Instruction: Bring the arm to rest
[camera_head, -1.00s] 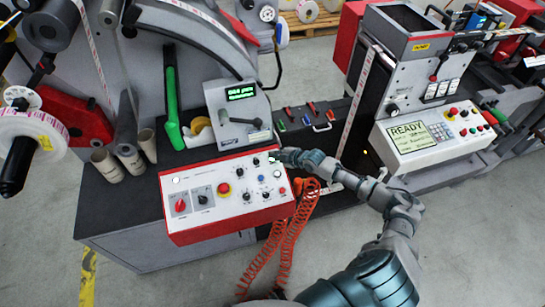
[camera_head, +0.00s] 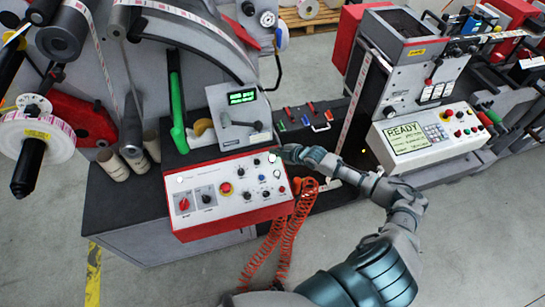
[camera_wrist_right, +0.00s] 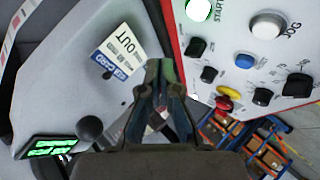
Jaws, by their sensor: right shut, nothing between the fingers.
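My right arm comes in from the bottom right of the head view. Its gripper (camera_head: 280,151) is at the upper right corner of the red-edged control panel (camera_head: 220,200). The right wrist view shows the gripper (camera_wrist_right: 165,75) with its fingers together and nothing between them. Beyond them are a grey housing with an OUT label (camera_wrist_right: 122,50) and the panel with its lit START button (camera_wrist_right: 198,9) and a white JOG button (camera_wrist_right: 267,25). I cannot tell whether the fingertips touch the panel. My left gripper is not in view.
A grey box with a green display (camera_head: 242,97) and lever stands behind the panel. Red coiled hoses (camera_head: 283,245) hang under my forearm. A second machine with a READY screen (camera_head: 407,137) stands to the right. Cardboard cores (camera_head: 112,165) stand at left. The floor at lower right is clear.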

